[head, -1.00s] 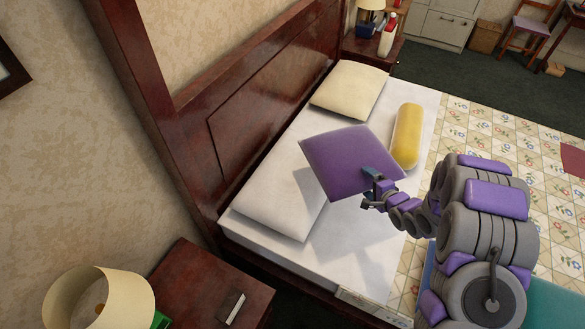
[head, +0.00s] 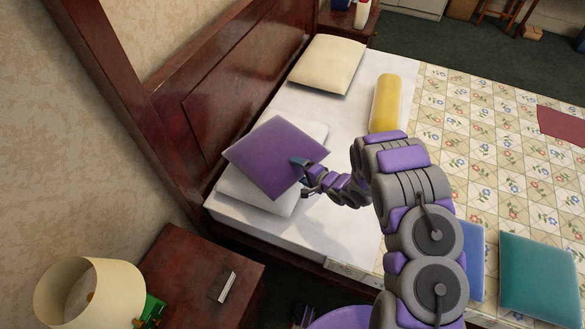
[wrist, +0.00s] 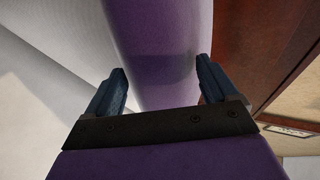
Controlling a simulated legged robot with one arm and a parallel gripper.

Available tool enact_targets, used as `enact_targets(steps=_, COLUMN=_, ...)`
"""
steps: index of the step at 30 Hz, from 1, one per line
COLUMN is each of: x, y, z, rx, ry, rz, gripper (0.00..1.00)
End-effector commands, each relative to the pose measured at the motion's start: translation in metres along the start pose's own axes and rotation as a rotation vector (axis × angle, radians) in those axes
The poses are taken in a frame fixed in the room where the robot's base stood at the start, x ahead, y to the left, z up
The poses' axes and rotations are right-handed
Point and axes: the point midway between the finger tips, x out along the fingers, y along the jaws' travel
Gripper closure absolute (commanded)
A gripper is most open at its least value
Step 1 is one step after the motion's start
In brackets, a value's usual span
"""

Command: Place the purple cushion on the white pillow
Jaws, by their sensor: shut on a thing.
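The purple cushion (head: 272,156) is in my gripper (head: 303,177), which is shut on its right edge in the head view. The cushion is over the white pillow (head: 258,194) at the near end of the bed, against the headboard, and hides much of it. I cannot tell whether cushion and pillow touch. In the wrist view, the cushion (wrist: 165,50) runs between the two dark fingers (wrist: 158,92) of my gripper.
A cream pillow (head: 327,63) and a yellow bolster (head: 385,102) lie farther along the bed. Blue (head: 467,262) and teal (head: 540,275) cushions are at the lower right. The wooden headboard (head: 215,100) borders the left. A nightstand (head: 200,275) with a lamp (head: 90,293) stands nearby.

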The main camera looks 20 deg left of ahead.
Motion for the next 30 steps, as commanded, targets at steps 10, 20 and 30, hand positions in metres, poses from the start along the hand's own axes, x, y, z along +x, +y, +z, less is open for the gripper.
enact_targets(steps=10, x=0.041, y=-0.016, z=-0.008, rx=-0.002, ry=-0.001, rz=-0.002, gripper=0.58)
enact_targets(steps=20, x=0.058, y=0.012, z=-0.011, rx=0.004, ry=-0.001, rz=-0.003, gripper=0.57)
enact_targets(steps=30, x=0.062, y=0.016, z=-0.009, rx=0.002, ry=0.000, rz=0.005, gripper=0.04)
